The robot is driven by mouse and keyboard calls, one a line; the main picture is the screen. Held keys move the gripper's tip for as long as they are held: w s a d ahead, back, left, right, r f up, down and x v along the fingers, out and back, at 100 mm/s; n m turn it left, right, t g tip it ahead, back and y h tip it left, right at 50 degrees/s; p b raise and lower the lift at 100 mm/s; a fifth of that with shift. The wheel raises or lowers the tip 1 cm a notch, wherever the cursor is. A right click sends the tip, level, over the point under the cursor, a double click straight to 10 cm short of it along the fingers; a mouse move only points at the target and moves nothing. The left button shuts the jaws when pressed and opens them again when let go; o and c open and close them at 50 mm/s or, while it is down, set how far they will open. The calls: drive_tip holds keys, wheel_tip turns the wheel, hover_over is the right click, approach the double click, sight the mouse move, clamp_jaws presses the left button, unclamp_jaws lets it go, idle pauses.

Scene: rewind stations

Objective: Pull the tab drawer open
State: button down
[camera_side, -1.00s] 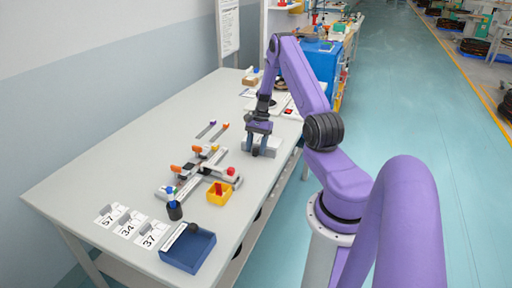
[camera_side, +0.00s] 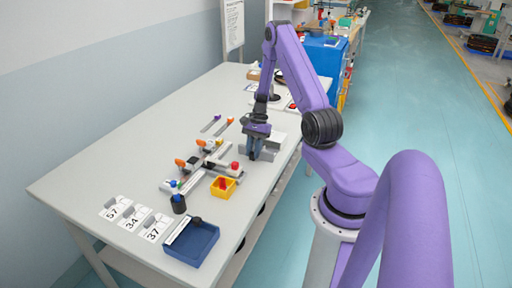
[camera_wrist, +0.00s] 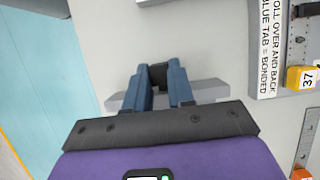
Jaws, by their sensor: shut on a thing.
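The tab drawer unit (camera_side: 277,142) is a low grey block on the table near its right edge. My gripper (camera_side: 254,154) is at its near side, pointing down. In the wrist view, the blue fingers (camera_wrist: 160,88) are shut on a small dark handle (camera_wrist: 158,76). A grey bar (camera_wrist: 207,90), which looks like the drawer front, runs crosswise behind the fingers. The drawer's inside is hidden by my gripper, so how far it stands out is hard to tell.
Left of my gripper stand a grey fixture with orange knobs (camera_side: 181,163) and a yellow bin (camera_side: 223,188). A blue tray (camera_side: 192,245), a dark cup (camera_side: 178,204) and number cards (camera_side: 134,219) lie at the near end. The table's right edge is close.

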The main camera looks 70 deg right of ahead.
drive_tip(key=c, duration=1)
unclamp_jaws()
drive_tip(key=shift+o, duration=0.2)
drive_tip(key=shift+d+r, duration=0.1)
drive_tip(key=shift+r, duration=0.05)
drive_tip(key=v, duration=1.7)
